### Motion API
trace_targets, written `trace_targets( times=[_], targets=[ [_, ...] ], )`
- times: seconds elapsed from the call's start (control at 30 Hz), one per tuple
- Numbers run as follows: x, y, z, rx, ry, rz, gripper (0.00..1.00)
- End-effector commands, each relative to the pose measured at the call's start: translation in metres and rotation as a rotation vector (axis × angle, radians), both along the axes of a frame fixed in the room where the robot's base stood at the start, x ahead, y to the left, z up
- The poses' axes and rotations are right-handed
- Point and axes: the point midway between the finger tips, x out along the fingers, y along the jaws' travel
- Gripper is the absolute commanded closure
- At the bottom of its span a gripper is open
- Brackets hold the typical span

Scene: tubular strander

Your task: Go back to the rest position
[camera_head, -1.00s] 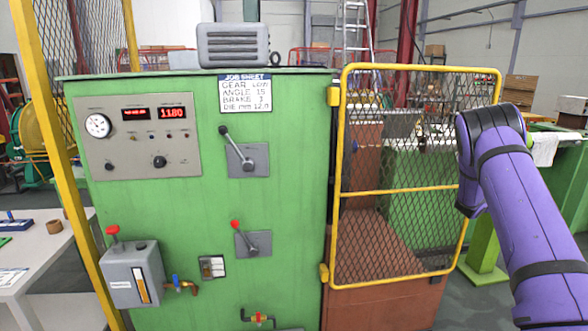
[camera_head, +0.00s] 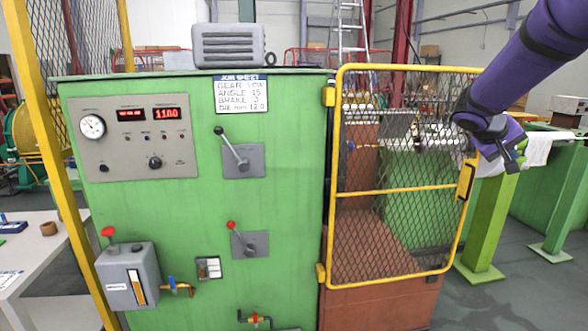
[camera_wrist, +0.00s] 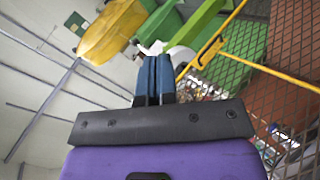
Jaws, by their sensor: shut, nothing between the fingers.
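My gripper (camera_head: 512,161) is at the right in the head view, at the end of my purple arm, beside the upper right part of the yellow mesh gate. In the wrist view my gripper (camera_wrist: 154,80) shows its two blue fingers together with nothing between them. The yellow-framed mesh gate (camera_head: 398,190) stands closed-looking at the right of the green cabinet (camera_head: 150,225), with a yellow handle (camera_head: 466,180) on its right edge. The gate's mesh (camera_wrist: 262,92) also shows at the right in the wrist view. I cannot tell whether the gripper touches the gate.
The cabinet carries a black-knobbed lever (camera_head: 232,148), a red-knobbed lever (camera_head: 241,238), a gauge panel (camera_head: 130,140) and a job sheet (camera_head: 241,93). A grey box with a red knob (camera_head: 128,275) sits at left. Green posts (camera_head: 493,225) stand right of the gate. Grey floor shows at lower right.

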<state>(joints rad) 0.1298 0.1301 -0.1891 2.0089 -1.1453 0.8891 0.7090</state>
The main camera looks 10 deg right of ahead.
Motion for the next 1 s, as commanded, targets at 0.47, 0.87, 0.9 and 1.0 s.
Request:
trace_targets(
  times=[0.47, 0.87, 0.9, 1.0],
  targets=[
    [-0.123, 0.135, 0.024, 0.394, -0.066, 0.132, 1.00],
    [-0.226, 0.239, 0.014, 0.686, -0.123, 0.348, 1.00],
    [-0.234, 0.248, 0.012, 0.710, -0.129, 0.370, 1.00],
    [-0.252, 0.265, 0.007, 0.759, -0.142, 0.417, 1.00]
  ],
)
